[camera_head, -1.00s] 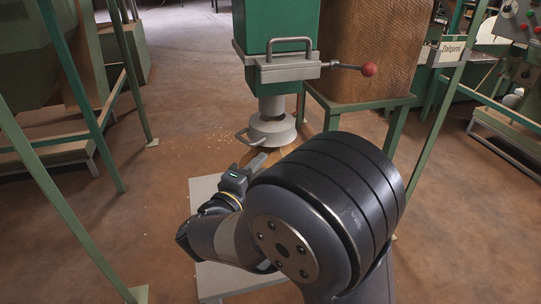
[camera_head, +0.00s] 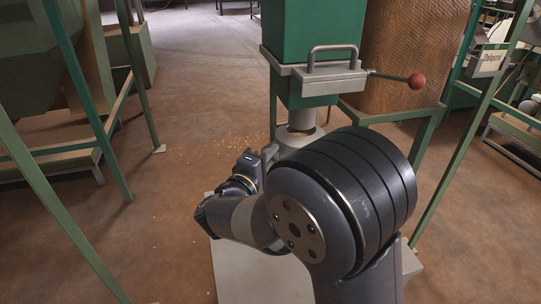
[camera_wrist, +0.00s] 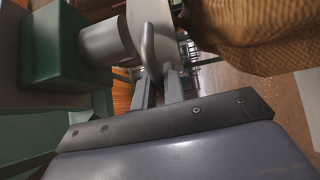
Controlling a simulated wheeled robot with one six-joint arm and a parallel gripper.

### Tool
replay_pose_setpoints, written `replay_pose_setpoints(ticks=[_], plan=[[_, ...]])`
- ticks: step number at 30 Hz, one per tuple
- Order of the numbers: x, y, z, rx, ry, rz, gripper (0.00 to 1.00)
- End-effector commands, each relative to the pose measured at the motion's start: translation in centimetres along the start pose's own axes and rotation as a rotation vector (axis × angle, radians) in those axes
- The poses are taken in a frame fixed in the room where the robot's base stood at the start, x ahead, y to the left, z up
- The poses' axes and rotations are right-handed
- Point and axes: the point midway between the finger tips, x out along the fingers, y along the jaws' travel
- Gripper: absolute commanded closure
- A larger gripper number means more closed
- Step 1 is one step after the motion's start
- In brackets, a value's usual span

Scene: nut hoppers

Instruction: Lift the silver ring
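The silver ring (camera_head: 297,139) sits around the pale spout under the green hopper, and its lower part is hidden behind my arm. In the wrist view the ring (camera_wrist: 153,22) is large at the top, with its curved handle (camera_wrist: 147,45) reaching down toward my gripper (camera_wrist: 159,78). The two fingers stand apart, and the end of the handle is at or between their tips. I cannot tell whether they touch it. In the head view my gripper (camera_head: 268,153) is at the left side of the ring, mostly hidden by my own arm.
The green hopper (camera_head: 322,28) has a grey slide gate (camera_head: 325,78) with a red-knobbed lever (camera_head: 416,81) out to the right. A brown sack-like bin (camera_head: 415,45) stands behind right. Green posts (camera_head: 90,100) stand at left. Crumbs (camera_head: 240,146) lie on the open brown floor.

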Motion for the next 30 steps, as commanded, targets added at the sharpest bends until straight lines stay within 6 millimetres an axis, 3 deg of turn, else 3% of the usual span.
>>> replay_pose_setpoints(ticks=[3,16,25,30], plan=[[0.0,0.0,0.0,0.0,0.0,0.0,1.0],[0.0,0.2,0.0,0.0,0.0,0.0,1.0],[0.3,6.4,0.1,0.006,0.0,0.003,1.0],[0.3,8.1,0.1,0.002,0.0,0.002,1.0]])
